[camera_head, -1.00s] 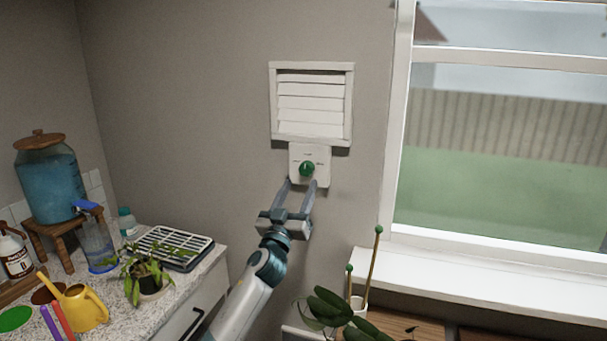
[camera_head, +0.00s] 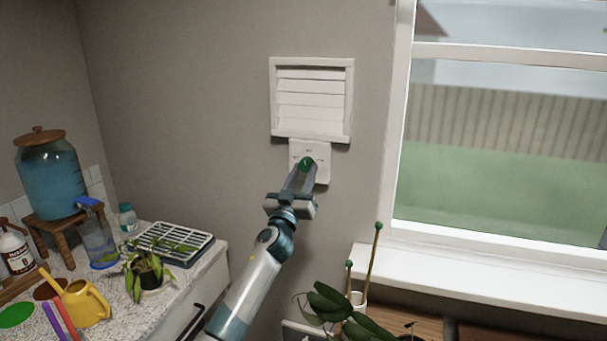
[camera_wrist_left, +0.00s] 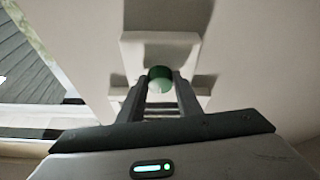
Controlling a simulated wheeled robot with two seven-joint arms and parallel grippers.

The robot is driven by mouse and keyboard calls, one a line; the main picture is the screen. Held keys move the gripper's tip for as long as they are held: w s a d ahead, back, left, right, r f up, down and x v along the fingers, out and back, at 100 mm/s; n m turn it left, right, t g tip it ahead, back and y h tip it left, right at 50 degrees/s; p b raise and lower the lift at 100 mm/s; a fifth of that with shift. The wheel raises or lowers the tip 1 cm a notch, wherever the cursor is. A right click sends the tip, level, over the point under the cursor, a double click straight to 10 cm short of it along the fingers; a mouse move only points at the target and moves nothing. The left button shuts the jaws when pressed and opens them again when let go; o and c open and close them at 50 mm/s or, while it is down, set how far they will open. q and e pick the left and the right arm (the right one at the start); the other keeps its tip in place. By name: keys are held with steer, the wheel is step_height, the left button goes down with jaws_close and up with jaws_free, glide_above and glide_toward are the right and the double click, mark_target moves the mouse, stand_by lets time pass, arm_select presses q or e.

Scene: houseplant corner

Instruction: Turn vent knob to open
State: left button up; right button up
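The white vent (camera_head: 312,101) is on the grey wall, its slats lying nearly flat against each other. Below it is a white knob plate (camera_head: 322,172) with small dark marks, too small to read. The round green knob (camera_head: 306,163) sits on this plate. My left gripper (camera_head: 303,170) reaches up to the knob from below. In the left wrist view its two fingertips (camera_wrist_left: 160,78) sit on either side of the green knob (camera_wrist_left: 159,73) and appear to touch it. The fingers hide part of the knob and its pointer direction. My right gripper is not in view.
A window (camera_head: 500,130) with a white sill (camera_head: 470,282) is at the right. A leafy plant (camera_head: 335,305) with stakes stands below it. At the left, a counter holds a water dispenser (camera_head: 50,178), a yellow watering can (camera_head: 84,302) and a rack (camera_head: 175,243). The wall around the vent is clear.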

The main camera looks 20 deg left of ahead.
arm_select(q)
steer(key=shift+m, duration=0.4)
steer(key=m+h, duration=0.1)
steer(key=m+h+p, duration=0.1)
steer(key=m, duration=0.1)
steer(key=shift+a+r+m, duration=0.15)
steer(key=shift+a+m, duration=0.05)
steer(key=shift+m, duration=0.1)
steer(key=m+h+p, duration=0.2)
steer(key=m, duration=0.1)
steer(key=m+g+p, duration=0.1)
steer(key=m, duration=0.1)
steer(key=shift+a+r+h, duration=0.2)
steer(key=shift+a+h, duration=0.05)
steer(key=shift+h, duration=0.15)
steer(key=m+p, duration=0.1)
steer(key=m, duration=0.1)
steer(key=m+g+h+p, duration=0.1)
steer(key=m+p, duration=0.1)
steer(key=m+g+h+p, duration=0.1)
steer(key=m+p, duration=0.1)
steer(key=shift+a+r+m, duration=0.2)
steer(key=shift+r+m, duration=0.05)
steer(key=shift+m, duration=0.05)
steer(key=shift+f+m+g+p, duration=0.15)
steer(key=shift+m+g+p, duration=0.55)
steer(key=shift+m+p, duration=0.6)
steer(key=o, duration=1)
steer(key=shift+o, duration=0.2)
steer(key=shift+s, duration=0.1)
